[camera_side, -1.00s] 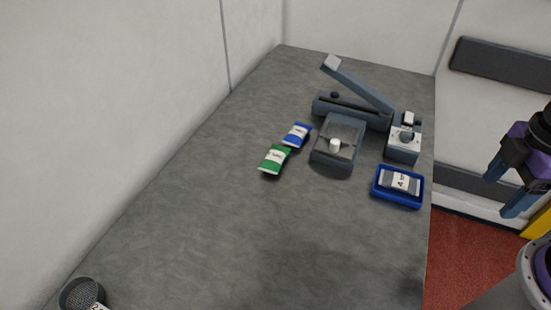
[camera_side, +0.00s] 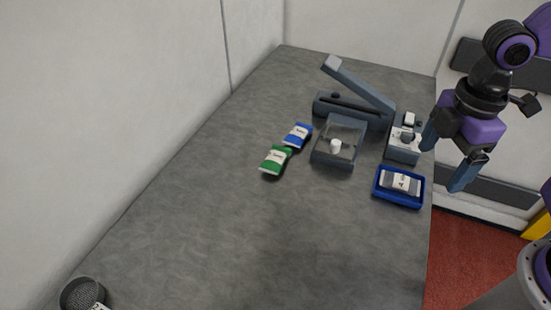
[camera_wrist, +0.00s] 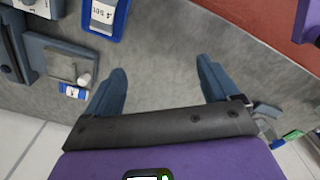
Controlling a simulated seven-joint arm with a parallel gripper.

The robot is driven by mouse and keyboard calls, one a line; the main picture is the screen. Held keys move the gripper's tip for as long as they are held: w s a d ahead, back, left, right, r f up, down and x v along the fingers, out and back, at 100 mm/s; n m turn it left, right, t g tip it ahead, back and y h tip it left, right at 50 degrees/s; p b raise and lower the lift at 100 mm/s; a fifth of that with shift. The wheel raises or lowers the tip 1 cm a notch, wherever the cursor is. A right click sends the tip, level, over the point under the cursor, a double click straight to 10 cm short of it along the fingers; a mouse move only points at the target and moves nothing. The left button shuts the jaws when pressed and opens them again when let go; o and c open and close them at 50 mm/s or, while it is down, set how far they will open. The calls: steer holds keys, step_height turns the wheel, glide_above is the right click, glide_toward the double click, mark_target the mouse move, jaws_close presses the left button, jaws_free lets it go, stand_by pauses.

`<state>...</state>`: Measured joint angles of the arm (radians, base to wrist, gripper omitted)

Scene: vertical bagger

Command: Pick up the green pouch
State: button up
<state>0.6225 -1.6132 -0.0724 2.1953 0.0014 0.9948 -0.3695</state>
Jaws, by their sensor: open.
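The green pouch (camera_side: 275,160), with a white label, lies flat on the grey table, left of the machine and just in front of the blue pouch (camera_side: 297,136). My gripper (camera_side: 444,163) is open and empty in the air at the table's right edge, well right of the green pouch. In the wrist view both fingers (camera_wrist: 166,80) are spread with nothing between them. The blue pouch shows there beside the left finger (camera_wrist: 73,91).
A grey sealing machine (camera_side: 352,112) with a raised arm stands at the back right. A small control box (camera_side: 403,150) and a blue tray (camera_side: 400,202) holding a grey pouch are near my gripper. A mesh cup (camera_side: 80,294) is front left. The middle and front table are clear.

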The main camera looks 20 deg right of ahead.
steer(key=w+a+n, duration=0.5)
steer(key=w+a, duration=0.8)
steer(key=w, duration=0.2)
steer(key=n, duration=0.6)
glide_above(273, 158)
step_height(273, 158, down, 4)
steer(key=f, duration=1.1)
steer(key=shift+s+a+f, duration=0.1)
steer(key=shift+s+f, duration=0.1)
steer(key=shift+f, duration=0.2)
steer(key=shift+w+f, duration=0.2)
steer(key=shift+f, duration=2.5)
steer(key=c, duration=1.2)
